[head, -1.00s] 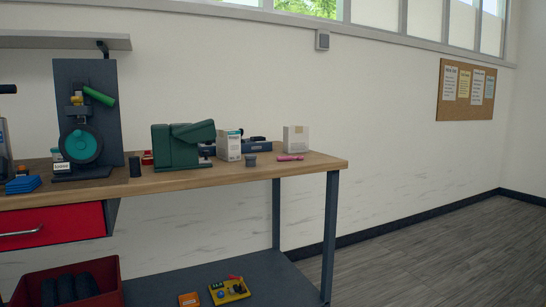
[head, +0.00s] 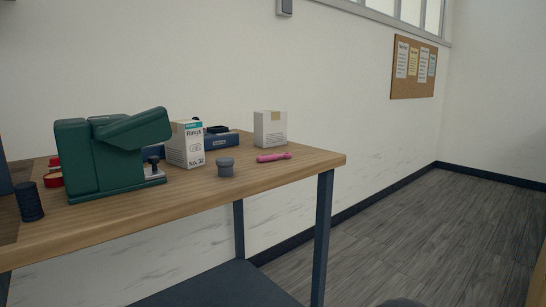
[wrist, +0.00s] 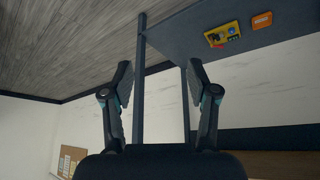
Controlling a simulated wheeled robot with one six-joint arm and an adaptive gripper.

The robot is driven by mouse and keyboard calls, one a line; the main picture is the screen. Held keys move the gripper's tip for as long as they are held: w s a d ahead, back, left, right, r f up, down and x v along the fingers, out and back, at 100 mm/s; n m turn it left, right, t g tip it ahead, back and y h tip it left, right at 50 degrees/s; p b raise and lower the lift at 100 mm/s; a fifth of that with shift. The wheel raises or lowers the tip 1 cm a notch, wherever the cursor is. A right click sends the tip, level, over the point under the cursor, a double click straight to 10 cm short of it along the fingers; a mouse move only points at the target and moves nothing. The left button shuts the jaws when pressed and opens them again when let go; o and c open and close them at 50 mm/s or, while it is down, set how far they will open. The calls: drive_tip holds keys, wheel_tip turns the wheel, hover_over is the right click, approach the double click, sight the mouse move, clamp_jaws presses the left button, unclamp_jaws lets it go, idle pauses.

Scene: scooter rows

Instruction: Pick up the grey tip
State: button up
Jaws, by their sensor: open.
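A small grey round piece (head: 225,167), wider at its top, stands upright on the wooden bench top (head: 215,200); it looks like the grey tip. It stands between a white rings box (head: 185,149) and a pink tool (head: 273,157). My gripper (wrist: 159,78) shows in the wrist view with its two fingers spread apart and nothing between them. The wrist view looks past the bench leg to the lower shelf, and the grey piece is not in it. My gripper does not show in the head view.
A green machine (head: 105,155) and a dark ridged cylinder (head: 30,202) stand to the left. A plain whitish box (head: 270,129) stands behind the pink tool. A yellow tray (wrist: 222,34) and an orange block (wrist: 262,20) lie on the lower shelf. The floor right of the bench is clear.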

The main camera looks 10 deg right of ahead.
sight(228, 168)
drive_tip(key=w+d+r+t+h, duration=0.1)
drive_tip(key=w+r+t, duration=0.3)
drive_tip(key=w+r, duration=0.45)
drive_tip(key=w+d+r+t, duration=0.1)
drive_tip(key=w+r+t, duration=0.4)
drive_tip(key=w, duration=0.6)
drive_tip(key=w+a+r+n+y, duration=0.2)
drive_tip(key=w+a+r+y, duration=0.1)
drive_tip(key=w+a, duration=0.2)
drive_tip(key=w+a+r+n+y, duration=0.2)
drive_tip(key=w+a+r+y, duration=0.1)
drive_tip(key=a, duration=0.4)
drive_tip(key=w+a+r+n+y+b, duration=0.1)
drive_tip(key=w+a+r+n+y, duration=0.1)
drive_tip(key=w+a+y, duration=0.2)
drive_tip(key=shift+w+a+r+n+y, duration=0.15)
drive_tip(key=shift+w+a+r+n, duration=0.05)
drive_tip(key=shift+w+a, duration=0.6)
drive_tip(key=shift+w+a+r+n+y, duration=0.15)
drive_tip(key=shift+w+a+r+n, duration=0.05)
drive_tip(key=shift+w+a, duration=0.55)
drive_tip(key=shift+r+x, duration=0.15)
drive_tip(key=shift+x, duration=1.4)
drive_tip(key=shift+r+x, duration=0.2)
drive_tip(key=shift+x, duration=1.4)
drive_tip(key=shift+w+d, duration=0.1)
drive_tip(key=shift+d, duration=0.1)
drive_tip(key=c, duration=1)
